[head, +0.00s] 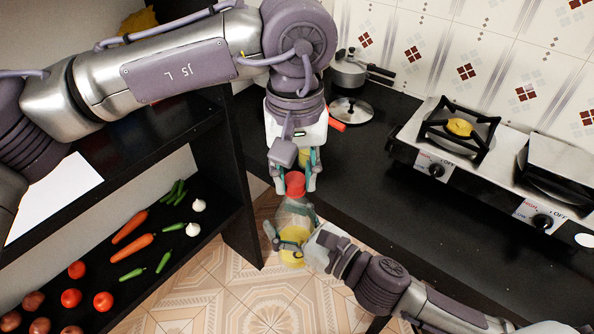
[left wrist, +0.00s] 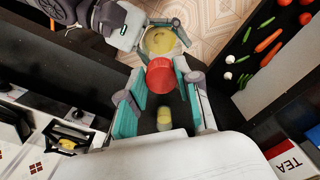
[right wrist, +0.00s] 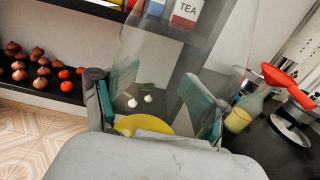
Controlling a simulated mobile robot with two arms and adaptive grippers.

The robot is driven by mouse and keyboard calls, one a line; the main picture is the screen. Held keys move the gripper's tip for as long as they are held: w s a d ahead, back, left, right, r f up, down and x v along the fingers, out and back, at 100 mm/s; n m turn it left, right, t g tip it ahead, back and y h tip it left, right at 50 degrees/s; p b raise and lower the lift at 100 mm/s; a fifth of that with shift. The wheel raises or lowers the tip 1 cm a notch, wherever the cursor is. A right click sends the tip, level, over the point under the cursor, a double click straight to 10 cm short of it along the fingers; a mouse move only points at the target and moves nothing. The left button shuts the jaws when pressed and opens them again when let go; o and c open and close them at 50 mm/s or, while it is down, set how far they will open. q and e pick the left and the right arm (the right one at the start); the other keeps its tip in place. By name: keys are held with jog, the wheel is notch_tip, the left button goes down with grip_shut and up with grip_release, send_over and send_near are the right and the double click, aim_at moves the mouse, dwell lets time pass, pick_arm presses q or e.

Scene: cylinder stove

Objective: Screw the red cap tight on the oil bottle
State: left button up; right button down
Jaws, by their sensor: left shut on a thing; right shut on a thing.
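The clear oil bottle (head: 290,218) has yellow oil at its bottom and is held in front of the counter, over the floor. My right gripper (head: 296,240) is shut around its lower body; the transparent bottle (right wrist: 165,75) also fills the space between the teal fingers in the right wrist view. The red cap (head: 295,184) is at the bottle's top end, between the fingertips of my left gripper (head: 294,181), which is shut on it. In the left wrist view the red cap (left wrist: 161,75) covers the bottle's neck, so I cannot tell how tightly it sits.
A black counter (head: 400,200) lies to the right, with a two-burner stove (head: 480,140), a pot (head: 348,70) and a lid (head: 351,110). Another yellow-filled bottle (right wrist: 238,118) stands on the counter. A dark shelf (head: 190,245) with vegetables is at left.

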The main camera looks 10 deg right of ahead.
pick_arm(q)
jog(key=m, duration=0.8)
jog(key=shift+w+a, duration=0.1)
jog(key=shift+a, duration=0.1)
jog(key=m, duration=0.6)
jog(key=shift+w, duration=0.2)
jog(key=o, duration=0.7)
jog(key=shift+r, duration=0.1)
jog(key=shift+s+r, duration=0.1)
jog(key=shift+r, duration=2.05)
jog(key=shift+c, duration=0.4)
